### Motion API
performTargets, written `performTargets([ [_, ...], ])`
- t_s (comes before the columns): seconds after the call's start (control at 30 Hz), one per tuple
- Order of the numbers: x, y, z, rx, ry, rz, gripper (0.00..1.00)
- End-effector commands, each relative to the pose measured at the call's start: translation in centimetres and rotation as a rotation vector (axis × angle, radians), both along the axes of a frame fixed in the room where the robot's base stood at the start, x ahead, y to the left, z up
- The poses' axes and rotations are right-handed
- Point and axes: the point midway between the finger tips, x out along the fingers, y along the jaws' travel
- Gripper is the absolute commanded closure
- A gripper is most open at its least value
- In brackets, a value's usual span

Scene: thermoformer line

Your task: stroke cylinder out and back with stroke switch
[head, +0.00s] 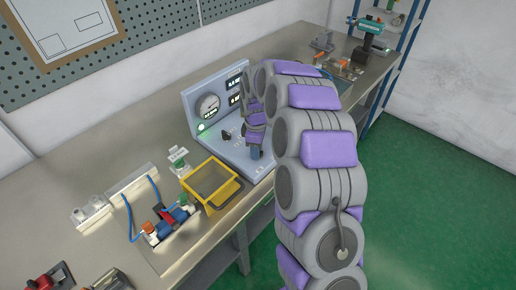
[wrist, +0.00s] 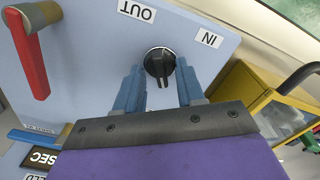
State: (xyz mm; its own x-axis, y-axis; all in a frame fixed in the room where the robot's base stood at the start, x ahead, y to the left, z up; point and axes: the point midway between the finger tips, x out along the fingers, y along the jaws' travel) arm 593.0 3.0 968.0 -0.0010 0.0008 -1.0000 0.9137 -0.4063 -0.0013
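The stroke switch, a black rotary knob (wrist: 160,61), sits on the pale blue panel between an OUT label (wrist: 137,11) and an IN label (wrist: 209,38). My gripper (wrist: 159,66) has its two blue fingers apart, one on each side of the knob, with small gaps visible. Its grip bar lies roughly along the fingers; I cannot tell which label it is set to. In the head view my gripper (head: 255,153) is low over the sloped control panel (head: 235,158), and the arm hides part of it. I cannot identify the cylinder for certain.
A red lever (wrist: 32,55) stands at the panel's left in the wrist view. A yellow-framed box (head: 211,182) is beside the panel. A gauge (head: 208,106) and a lit green lamp (head: 201,127) are on its upright face. Fittings with blue hoses (head: 163,219) lie nearer on the bench.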

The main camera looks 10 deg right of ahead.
Motion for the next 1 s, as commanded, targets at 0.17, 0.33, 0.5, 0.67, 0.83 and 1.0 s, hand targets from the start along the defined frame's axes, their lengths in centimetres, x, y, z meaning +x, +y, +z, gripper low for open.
performTargets([
  [0.17,0.0,-0.4,0.0,0.004,0.0,0.0,0.67],
  [0.33,0.0,-1.0,0.0,0.01,0.0,-0.001,0.83],
  [0.5,0.1,-0.9,0.0,0.009,-0.001,-0.001,0.99],
  [0.67,0.2,-0.6,0.0,0.003,-0.003,-0.001,1.0],
  [0.83,0.3,-0.5,0.1,0.004,-0.005,-0.001,1.0],
  [1.0,0.4,-0.4,0.1,0.007,-0.007,0.0,1.0],
])
